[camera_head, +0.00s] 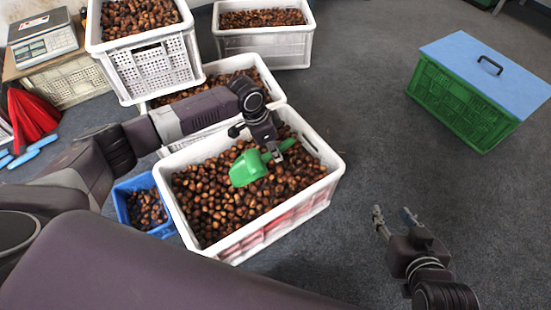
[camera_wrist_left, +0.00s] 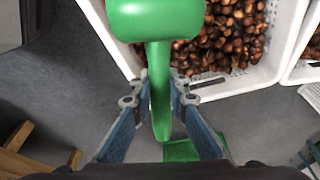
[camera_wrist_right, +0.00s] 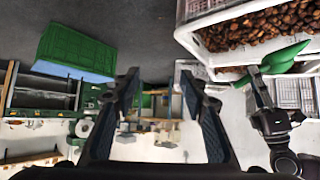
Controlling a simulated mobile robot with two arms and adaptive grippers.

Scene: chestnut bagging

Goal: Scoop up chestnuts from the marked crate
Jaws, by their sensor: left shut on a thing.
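The nearest white crate (camera_head: 331,180), with red on its front side, is full of brown chestnuts (camera_head: 215,215). My left gripper (camera_head: 274,155) is over this crate and shut on the handle of a green scoop (camera_head: 248,168). The scoop's head is over the chestnuts; I cannot tell whether it touches them. In the left wrist view the scoop (camera_wrist_left: 155,20) points away from me, its handle between the fingers. Its inside is hidden there. My right gripper (camera_head: 394,214) is open and empty above the floor, right of the crate; its spread fingers show in the right wrist view (camera_wrist_right: 160,90).
More white crates of chestnuts (camera_head: 150,70) (camera_head: 263,48) stand behind. A small blue crate (camera_head: 125,208) of chestnuts is on the left. A green box with a blue lid (camera_head: 485,68) stands at the right. A scale (camera_head: 42,40) is at the back left. The floor between is clear.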

